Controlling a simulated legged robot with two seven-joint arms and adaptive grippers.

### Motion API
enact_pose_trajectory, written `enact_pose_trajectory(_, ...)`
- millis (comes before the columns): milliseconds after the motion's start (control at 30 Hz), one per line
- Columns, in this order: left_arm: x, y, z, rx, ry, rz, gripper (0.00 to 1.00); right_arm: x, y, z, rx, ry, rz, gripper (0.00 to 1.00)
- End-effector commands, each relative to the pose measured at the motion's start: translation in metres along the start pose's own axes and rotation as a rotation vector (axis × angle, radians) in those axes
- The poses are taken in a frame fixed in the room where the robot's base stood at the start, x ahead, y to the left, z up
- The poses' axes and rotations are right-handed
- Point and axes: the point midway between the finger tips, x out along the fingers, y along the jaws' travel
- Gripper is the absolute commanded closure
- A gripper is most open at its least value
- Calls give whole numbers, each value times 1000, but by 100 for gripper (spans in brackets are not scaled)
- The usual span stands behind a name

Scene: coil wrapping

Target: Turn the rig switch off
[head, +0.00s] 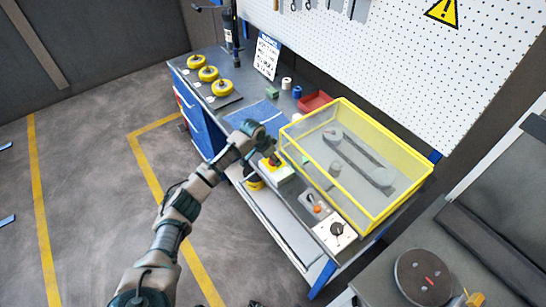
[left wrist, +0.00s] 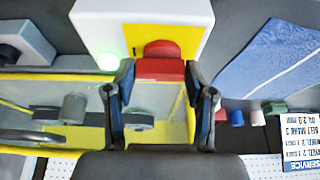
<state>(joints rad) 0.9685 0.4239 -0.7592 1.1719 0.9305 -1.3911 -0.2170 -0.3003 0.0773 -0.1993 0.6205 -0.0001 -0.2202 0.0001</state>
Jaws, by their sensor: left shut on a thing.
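A red switch handle (left wrist: 160,68) sits on a yellow plate (left wrist: 188,38) on a white box (left wrist: 90,14) in the left wrist view. A green light glows on the box beside the plate. In the head view this white box (head: 287,174) stands on the bench front, left of the yellow-framed guard. The handle's exact turn angle is hard to tell. My right gripper is not in view.
The yellow-framed clear guard (head: 400,203) covers a belt on pulleys. A grey box with an orange button (head: 316,208) and a white box with a black knob (head: 337,231) stand nearby. A blue cloth (head: 258,115) and yellow wheels (head: 208,74) lie farther back.

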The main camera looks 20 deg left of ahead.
Motion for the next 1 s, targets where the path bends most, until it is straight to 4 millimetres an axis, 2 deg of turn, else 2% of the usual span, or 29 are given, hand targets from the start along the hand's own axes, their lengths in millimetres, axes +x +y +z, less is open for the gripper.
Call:
enact_pose_trajectory(267,-4,2,-5,-62,8,-25,81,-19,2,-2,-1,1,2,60)
enact_pose_trajectory(700,-7,3,-8,-395,10,-160,81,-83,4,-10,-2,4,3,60)
enact_pose_trajectory(1000,-2,4,-8,-659,14,-268,81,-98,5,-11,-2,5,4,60)
